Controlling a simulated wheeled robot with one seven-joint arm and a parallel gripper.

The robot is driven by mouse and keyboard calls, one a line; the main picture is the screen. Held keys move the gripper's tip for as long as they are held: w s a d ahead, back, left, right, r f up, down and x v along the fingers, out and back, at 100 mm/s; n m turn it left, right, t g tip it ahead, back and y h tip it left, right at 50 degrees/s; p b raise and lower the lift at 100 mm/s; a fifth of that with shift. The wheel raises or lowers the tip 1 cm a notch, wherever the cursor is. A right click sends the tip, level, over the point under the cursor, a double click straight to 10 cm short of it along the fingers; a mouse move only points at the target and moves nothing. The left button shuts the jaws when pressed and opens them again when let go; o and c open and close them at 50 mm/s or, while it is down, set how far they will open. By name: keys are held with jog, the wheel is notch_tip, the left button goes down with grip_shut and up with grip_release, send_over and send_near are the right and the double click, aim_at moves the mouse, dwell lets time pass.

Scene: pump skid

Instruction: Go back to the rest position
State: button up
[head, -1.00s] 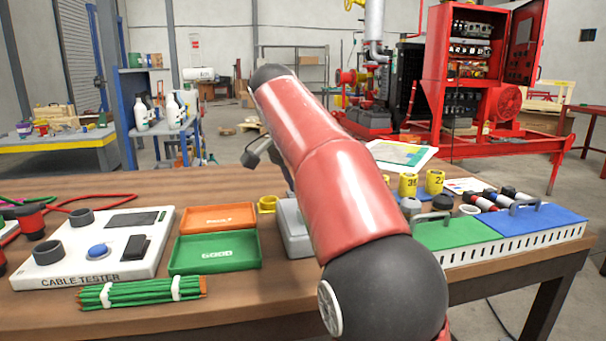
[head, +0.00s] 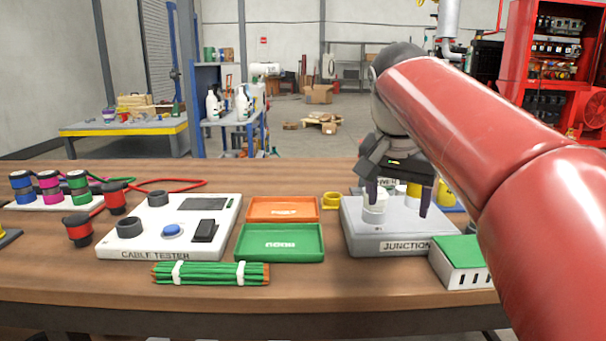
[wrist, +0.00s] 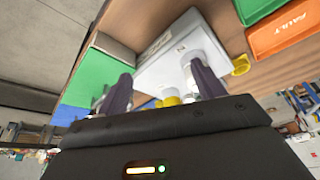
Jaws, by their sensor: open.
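My gripper (head: 398,200) is in front of my red arm, over the grey junction box (head: 362,242) on the table. Its two dark fingers are apart. In the head view a white cylindrical fitting on the box shows by the left finger; I cannot tell whether they touch. In the wrist view the fingers (wrist: 160,95) are spread, with the junction box (wrist: 165,62) beyond them and nothing clearly held between them.
The green tray (head: 280,243), orange tray (head: 282,209), cable tester (head: 170,228) and a bundle of green cables (head: 210,273) lie left of the junction box. A green-topped vented box (head: 458,262) stands at its right.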

jog(key=s+f+n+t+y, duration=0.2)
jog(key=s+f+n, duration=0.4)
jog(key=s+f, duration=1.3)
notch_tip(320, 180, down, 3)
jog(key=shift+a+r+n, duration=0.1)
jog(key=shift+a+n, duration=0.2)
jog(key=shift+a, duration=0.15)
jog(key=shift+s, duration=0.1)
